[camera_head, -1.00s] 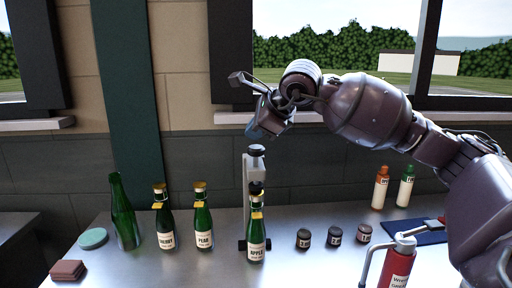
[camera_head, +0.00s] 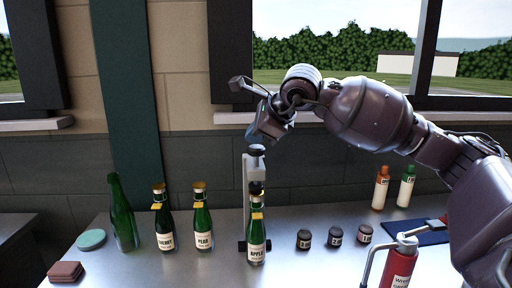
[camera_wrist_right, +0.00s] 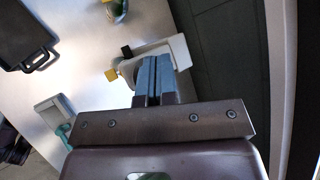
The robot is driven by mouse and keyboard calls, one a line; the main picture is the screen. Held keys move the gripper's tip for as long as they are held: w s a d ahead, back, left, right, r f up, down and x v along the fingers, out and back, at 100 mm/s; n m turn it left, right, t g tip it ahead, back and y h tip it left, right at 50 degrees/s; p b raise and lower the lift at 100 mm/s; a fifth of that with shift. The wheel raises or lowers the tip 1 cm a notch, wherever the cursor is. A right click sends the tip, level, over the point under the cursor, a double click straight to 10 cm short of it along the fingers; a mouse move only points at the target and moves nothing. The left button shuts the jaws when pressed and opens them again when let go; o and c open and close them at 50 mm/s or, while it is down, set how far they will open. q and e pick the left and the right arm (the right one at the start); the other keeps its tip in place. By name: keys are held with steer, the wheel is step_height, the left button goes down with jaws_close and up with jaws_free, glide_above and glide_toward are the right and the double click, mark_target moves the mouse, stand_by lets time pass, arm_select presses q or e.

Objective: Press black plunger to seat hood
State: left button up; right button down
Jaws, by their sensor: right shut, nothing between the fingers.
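My right gripper (camera_head: 251,134) is shut and empty, just above and slightly left of the plunger. I cannot tell whether they touch. In the right wrist view, the shut blue-grey fingers (camera_wrist_right: 154,80) are over the pale press bracket (camera_wrist_right: 181,50), and the plunger is not clearly visible. My left gripper is not in view.
Cherry (camera_head: 164,228) and pear (camera_head: 203,228) bottles and a bare green bottle (camera_head: 123,212) stand left of the press. Three small dark jars (camera_head: 335,236) are to its right. A red extinguisher-like bottle (camera_head: 398,268) stands at front right. The wall is close behind.

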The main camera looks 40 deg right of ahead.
mark_target(255, 148)
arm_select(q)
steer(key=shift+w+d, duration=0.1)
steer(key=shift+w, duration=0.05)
arm_select(e)
steer(key=shift+f, duration=0.15)
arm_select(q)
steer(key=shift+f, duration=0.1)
arm_select(e)
steer(key=shift+f, duration=0.15)
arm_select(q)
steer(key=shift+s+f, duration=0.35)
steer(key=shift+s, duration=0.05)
arm_select(e)
steer(key=shift+f, duration=0.5)
arm_select(q)
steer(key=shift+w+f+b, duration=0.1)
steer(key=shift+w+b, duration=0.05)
steer(key=shift+b, duration=0.25)
arm_select(e)
steer(key=shift+f, duration=0.3)
